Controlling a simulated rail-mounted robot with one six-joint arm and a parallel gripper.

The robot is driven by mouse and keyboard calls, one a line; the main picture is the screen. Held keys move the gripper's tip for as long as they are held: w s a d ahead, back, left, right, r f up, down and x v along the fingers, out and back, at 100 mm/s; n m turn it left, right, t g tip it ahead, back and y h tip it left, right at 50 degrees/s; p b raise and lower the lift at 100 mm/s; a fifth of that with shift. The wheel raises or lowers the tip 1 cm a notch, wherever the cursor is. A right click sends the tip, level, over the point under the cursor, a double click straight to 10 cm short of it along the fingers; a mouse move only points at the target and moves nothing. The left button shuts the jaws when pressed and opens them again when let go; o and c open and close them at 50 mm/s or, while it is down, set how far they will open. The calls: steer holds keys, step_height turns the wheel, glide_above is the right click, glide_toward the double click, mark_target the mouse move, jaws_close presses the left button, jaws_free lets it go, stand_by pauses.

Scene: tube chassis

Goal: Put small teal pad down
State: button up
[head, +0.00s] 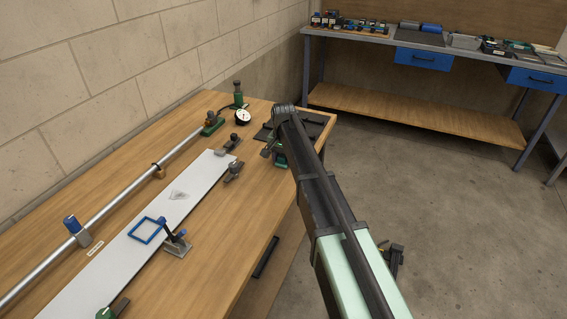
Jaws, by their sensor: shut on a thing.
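My arm reaches in from the lower right to the far right end of the wooden bench (215,215). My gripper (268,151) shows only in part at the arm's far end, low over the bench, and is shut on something. A small dark and green piece (281,157) shows beside the arm there. I cannot tell whether it is the small teal pad, and the pad does not show clearly elsewhere. A dark flat mat (313,123) lies on the bench's far right corner, partly behind my arm.
A long metal tube (125,195) and a white plate (100,275) run along the bench. Clamps, a blue square frame (147,230) and a dial gauge (242,116) stand near them. A shelf bench (430,120) stands behind.

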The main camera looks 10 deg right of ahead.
steer(key=shift+f, duration=0.1)
steer(key=o, duration=1)
steer(key=shift+c, duration=0.2)
step_height(320, 180, up, 13)
steer(key=p, duration=1.2)
steer(key=s+n, duration=0.7)
steer(key=s, duration=2.5)
steer(key=shift+f, duration=0.35)
steer(key=shift+s+d, duration=0.1)
